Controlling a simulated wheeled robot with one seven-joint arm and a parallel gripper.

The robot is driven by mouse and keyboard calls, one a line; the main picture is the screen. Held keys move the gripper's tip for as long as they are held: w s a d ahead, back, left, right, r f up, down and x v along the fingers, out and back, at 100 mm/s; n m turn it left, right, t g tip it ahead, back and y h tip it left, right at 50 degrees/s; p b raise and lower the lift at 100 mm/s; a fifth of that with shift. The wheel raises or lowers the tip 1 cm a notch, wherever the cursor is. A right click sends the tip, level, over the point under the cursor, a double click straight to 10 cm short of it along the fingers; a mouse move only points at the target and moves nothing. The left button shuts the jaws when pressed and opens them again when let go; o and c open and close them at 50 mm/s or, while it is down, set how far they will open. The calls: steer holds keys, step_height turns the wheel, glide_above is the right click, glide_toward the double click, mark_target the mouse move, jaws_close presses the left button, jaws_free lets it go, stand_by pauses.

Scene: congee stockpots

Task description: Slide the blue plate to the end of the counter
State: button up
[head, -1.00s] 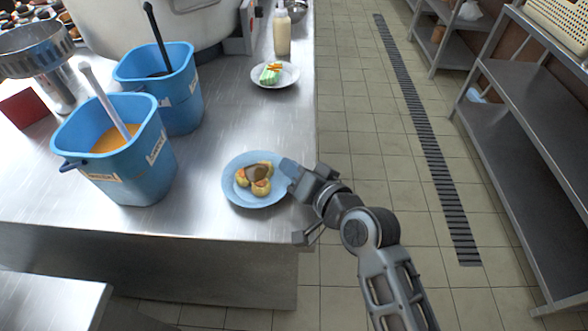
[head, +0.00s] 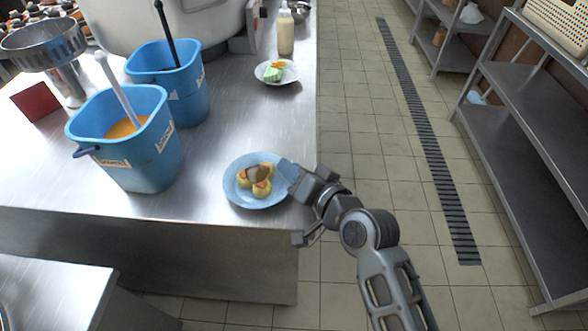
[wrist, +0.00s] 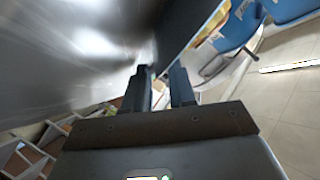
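The blue plate (head: 232,192) holds several yellow dumplings and a brown piece. It lies on the steel counter (head: 215,120) near its front right corner, close to both edges. My gripper (head: 288,170) is at the plate's right side, with a bluish fingertip against or over the rim in the head view. In the wrist view my gripper (wrist: 162,88) shows two fingers with a narrow gap and no food between them. Whether the fingers touch the plate is unclear.
Two blue buckets (head: 150,165) with handled tools stand left of the plate. A white plate of food (head: 262,78) and a bottle (head: 285,35) are farther back. A metal shelf (head: 520,150) stands across the tiled aisle. The counter between plate and white plate is clear.

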steer(key=shift+o, duration=1.1)
steer(key=shift+s+d, duration=0.1)
steer(key=shift+d, duration=0.05)
steer(key=v, duration=0.7)
steer(key=shift+s+r+b, duration=0.2)
steer(key=shift+s+b, duration=0.05)
steer(key=shift+b, duration=0.05)
